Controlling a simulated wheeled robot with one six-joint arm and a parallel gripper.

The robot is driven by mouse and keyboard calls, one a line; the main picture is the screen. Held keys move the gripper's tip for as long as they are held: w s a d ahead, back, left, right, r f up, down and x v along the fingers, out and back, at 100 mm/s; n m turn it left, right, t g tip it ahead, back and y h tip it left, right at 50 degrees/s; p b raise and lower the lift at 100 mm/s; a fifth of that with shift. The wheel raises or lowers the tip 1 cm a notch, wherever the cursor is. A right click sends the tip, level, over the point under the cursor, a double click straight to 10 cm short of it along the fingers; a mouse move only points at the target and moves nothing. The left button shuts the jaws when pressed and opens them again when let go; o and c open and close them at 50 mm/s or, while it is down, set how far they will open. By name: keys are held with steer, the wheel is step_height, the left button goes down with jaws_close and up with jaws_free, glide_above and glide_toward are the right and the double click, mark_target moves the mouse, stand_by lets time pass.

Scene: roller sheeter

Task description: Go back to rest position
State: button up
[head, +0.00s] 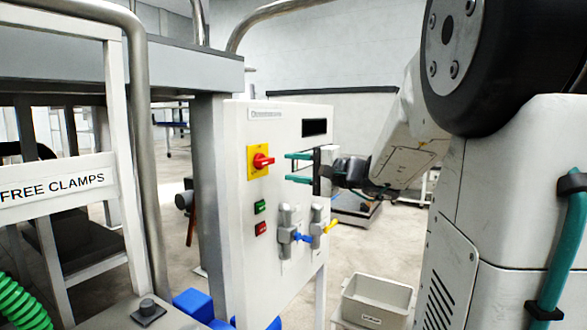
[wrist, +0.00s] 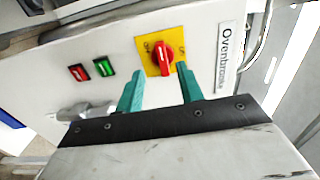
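My gripper (head: 290,168) shows in the head view with two teal fingers, one above the other, pointing left at the front of the white control panel (head: 285,125). In the wrist view my gripper (wrist: 158,78) has its fingers apart with nothing between them. The red rotary switch (head: 263,161) on its yellow plate sits to the left of the fingertips in the head view. In the wrist view the red switch (wrist: 164,58) lies just beyond and between the fingertips. I cannot tell whether a fingertip touches the panel.
Below the switch are a green button (head: 260,207) and a red button (head: 260,229). Two grey valves with a blue handle (head: 301,237) and a yellow handle (head: 331,227) stick out lower down. A grey bin (head: 375,302) stands at the lower right. A metal frame fills the left.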

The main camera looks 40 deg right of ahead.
stand_by(0.6)
steer(key=s+a+f+n+g+y, duration=0.1)
steer(key=s+a+f+n+g, duration=0.3)
steer(key=s+a+f+g, duration=0.8)
steer(key=s+a+f+n+g+h, duration=0.1)
steer(key=s+a+f+n+h, duration=0.2)
steer(key=s, duration=0.4)
steer(key=s+a+f+n+g+h, duration=0.2)
steer(key=s+a+f+n+h, duration=0.1)
steer(key=s+a+n+h, duration=0.1)
steer(key=s+a+n, duration=0.1)
steer(key=s+n, duration=0.1)
steer(key=s, duration=0.1)
steer(key=shift+a+n+g, duration=0.2)
steer(key=shift+n+g, duration=0.1)
steer(key=shift+n, duration=0.1)
steer(key=shift+s, duration=0.1)
